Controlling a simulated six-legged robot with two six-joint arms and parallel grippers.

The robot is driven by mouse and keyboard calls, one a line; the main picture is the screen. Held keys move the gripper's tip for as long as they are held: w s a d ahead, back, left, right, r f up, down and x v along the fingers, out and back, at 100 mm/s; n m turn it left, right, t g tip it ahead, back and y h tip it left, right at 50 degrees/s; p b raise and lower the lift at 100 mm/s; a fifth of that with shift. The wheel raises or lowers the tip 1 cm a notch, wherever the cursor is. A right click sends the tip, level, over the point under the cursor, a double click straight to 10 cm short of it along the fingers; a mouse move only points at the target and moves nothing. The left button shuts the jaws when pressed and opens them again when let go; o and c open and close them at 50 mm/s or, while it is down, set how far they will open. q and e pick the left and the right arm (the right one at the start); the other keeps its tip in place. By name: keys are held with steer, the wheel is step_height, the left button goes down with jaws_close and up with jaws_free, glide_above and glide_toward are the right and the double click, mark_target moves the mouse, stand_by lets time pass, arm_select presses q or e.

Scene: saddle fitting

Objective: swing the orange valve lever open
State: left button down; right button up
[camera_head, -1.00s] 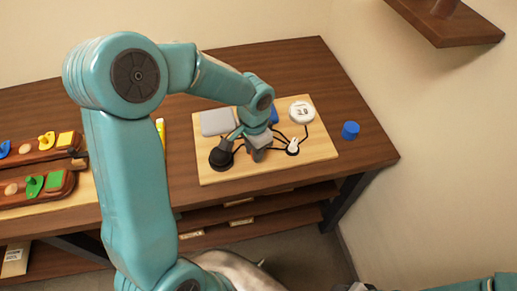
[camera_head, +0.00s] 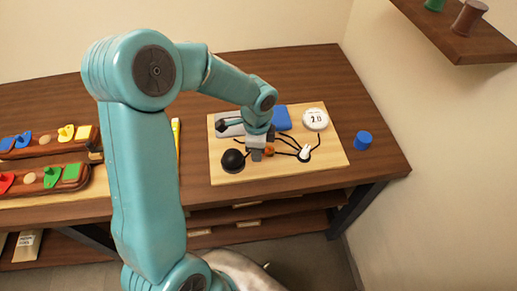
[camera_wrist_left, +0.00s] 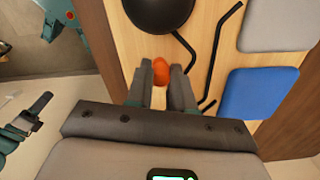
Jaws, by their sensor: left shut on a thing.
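On the board are a black dome (camera_head: 232,161), a blue pad (camera_head: 282,117), a grey pad (camera_head: 229,129), a white round gauge (camera_head: 315,120), a white switch (camera_head: 304,154) and black lines. A blue cylinder (camera_head: 364,140) stands right of the board. Trays with coloured shapes lie left.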

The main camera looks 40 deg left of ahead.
arm_select(q)
steer(key=shift+a+r, duration=0.1)
stand_by(0.3)
steer(key=c, duration=1)
jaws_free()
step_height(320, 180, up, 16)
steer(key=shift+r, duration=0.2)
steer(key=shift+s+f, duration=0.1)
steer(key=shift+s, duration=0.05)
